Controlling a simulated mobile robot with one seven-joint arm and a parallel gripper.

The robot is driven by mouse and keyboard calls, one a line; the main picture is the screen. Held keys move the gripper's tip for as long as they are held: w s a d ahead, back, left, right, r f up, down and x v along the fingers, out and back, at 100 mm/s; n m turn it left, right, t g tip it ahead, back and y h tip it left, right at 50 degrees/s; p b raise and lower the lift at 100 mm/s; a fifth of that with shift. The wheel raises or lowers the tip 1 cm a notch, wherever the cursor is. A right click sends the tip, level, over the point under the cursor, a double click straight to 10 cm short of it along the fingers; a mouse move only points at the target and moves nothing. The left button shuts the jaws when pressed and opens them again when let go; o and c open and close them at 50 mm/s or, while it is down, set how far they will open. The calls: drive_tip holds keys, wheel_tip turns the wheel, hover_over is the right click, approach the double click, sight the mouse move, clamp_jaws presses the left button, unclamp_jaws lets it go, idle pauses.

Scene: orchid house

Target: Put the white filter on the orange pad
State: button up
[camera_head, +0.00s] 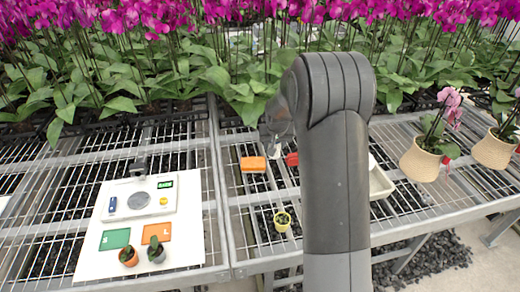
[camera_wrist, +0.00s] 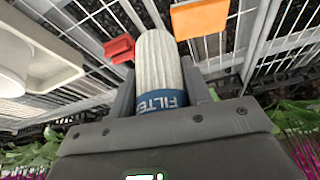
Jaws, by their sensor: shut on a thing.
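The white filter (camera_wrist: 157,60), a pale ribbed cylinder with a blue lettered band, is in my gripper (camera_wrist: 160,88), seen in the wrist view. The fingers are shut around its banded end and its other end sticks out. In the head view my arm hides most of the gripper, and I cannot make out the filter there. The flat orange pad (camera_head: 162,230) lies on the white board at the left, beside a green pad (camera_head: 115,239). My gripper is to the right of this board and apart from the pad.
Small pots, one terracotta (camera_head: 129,257) and one dark (camera_head: 156,254), stand close to the pads' front edges. An orange block (camera_head: 253,164) and a yellow pot (camera_head: 282,222) are on the mesh bench. A red item (camera_wrist: 119,49) and a white tray (camera_head: 380,183) are nearby.

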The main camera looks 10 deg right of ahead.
drive_tip(key=shift+w+d+r, duration=0.55)
drive_tip(key=shift+d+r, duration=0.65)
drive_tip(key=shift+d, duration=0.35)
drive_tip(key=w+a+f, duration=0.2)
drive_tip(key=a, duration=0.1)
drive_tip(key=w+a+f, duration=0.2)
drive_tip(key=a, duration=0.1)
drive_tip(key=w+a+f, duration=0.1)
drive_tip(key=a+f, duration=0.1)
drive_tip(key=a, duration=0.1)
drive_tip(key=shift+w+a+f, duration=0.35)
drive_tip(key=shift+w, duration=0.05)
hover_over(253, 162)
drive_tip(key=shift+s+f, duration=0.1)
drive_tip(key=shift+f, duration=1.95)
drive_tip(key=shift+f, duration=0.2)
drive_tip(key=o, duration=1.1)
drive_tip(key=shift+r, duration=0.1)
